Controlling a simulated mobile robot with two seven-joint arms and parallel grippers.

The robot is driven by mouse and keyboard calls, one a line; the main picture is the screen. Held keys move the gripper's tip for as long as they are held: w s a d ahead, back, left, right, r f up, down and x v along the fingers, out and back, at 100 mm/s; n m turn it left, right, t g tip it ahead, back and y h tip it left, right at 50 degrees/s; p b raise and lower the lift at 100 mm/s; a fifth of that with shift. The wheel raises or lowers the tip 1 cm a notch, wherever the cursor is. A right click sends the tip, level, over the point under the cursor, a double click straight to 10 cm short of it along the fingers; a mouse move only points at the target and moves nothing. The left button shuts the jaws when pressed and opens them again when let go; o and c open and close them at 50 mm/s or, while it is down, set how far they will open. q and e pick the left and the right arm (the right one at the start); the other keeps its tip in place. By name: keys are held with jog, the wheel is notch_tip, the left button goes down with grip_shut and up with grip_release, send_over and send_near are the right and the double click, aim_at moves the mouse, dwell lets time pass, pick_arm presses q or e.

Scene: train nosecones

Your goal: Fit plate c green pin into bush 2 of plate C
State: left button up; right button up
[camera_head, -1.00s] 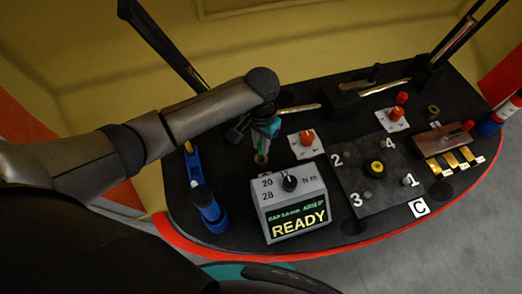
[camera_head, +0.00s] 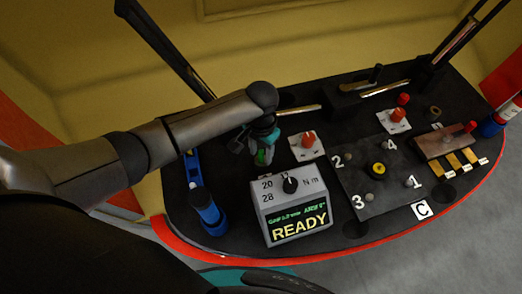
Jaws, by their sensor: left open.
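Plate C (camera_head: 385,205) is a dark square plate on the bench, marked with white numerals 1 to 4 and a C label. Bush 2 (camera_head: 350,155) is a small round fitting beside the numeral 2, near the plate's upper left corner. A small green piece (camera_head: 261,158), which looks like the green pin, shows just under my left gripper (camera_head: 254,148), behind the torque box. The gripper is open and left of plate C; its fingers are small and partly hidden by the wrist, so contact with the green piece cannot be told. My right gripper is out of view.
White pads with red knobs (camera_head: 308,146) stand behind. A blue tool (camera_head: 207,208) is at left. A brown block with brass strips (camera_head: 440,145) lies right of the plate. A yellow ring (camera_head: 377,169) sits mid-plate.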

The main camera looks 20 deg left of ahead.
pick_arm(q)
jog(key=shift+r, duration=0.1)
notch_tip(320, 180, up, 12)
jog(key=p, duration=0.4)
jog(key=shift+s, duration=0.1)
dwell(0.5)
